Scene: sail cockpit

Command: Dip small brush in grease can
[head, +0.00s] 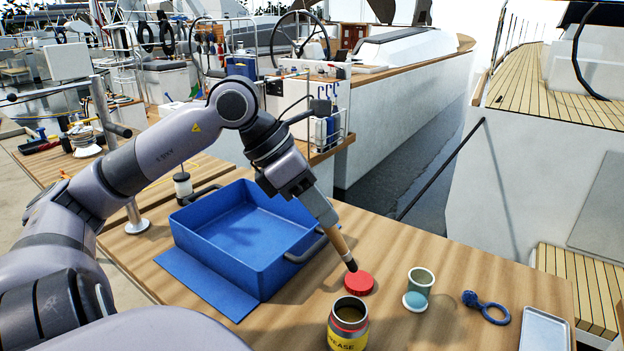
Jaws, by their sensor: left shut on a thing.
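The small brush (340,248) has a wooden handle and a dark tip. My left gripper (328,220) is shut on its handle, and the brush tilts with its tip down and to the right. The grease can (347,336) stands open at the front of the table, with a yellow label and brown grease visible inside. The brush tip is above and behind the can's mouth, close to a red lid (359,283) on the table, and apart from the can. I cannot tell if the tip touches the lid. My right gripper is not in view.
An empty blue bin (215,218) with handles stands left of the brush on the wooden table (460,270). Right of the can are a small greenish cup (420,279), a blue ring-shaped item (487,306) and a metal tray (545,330). Boats lie beyond the table's far edge.

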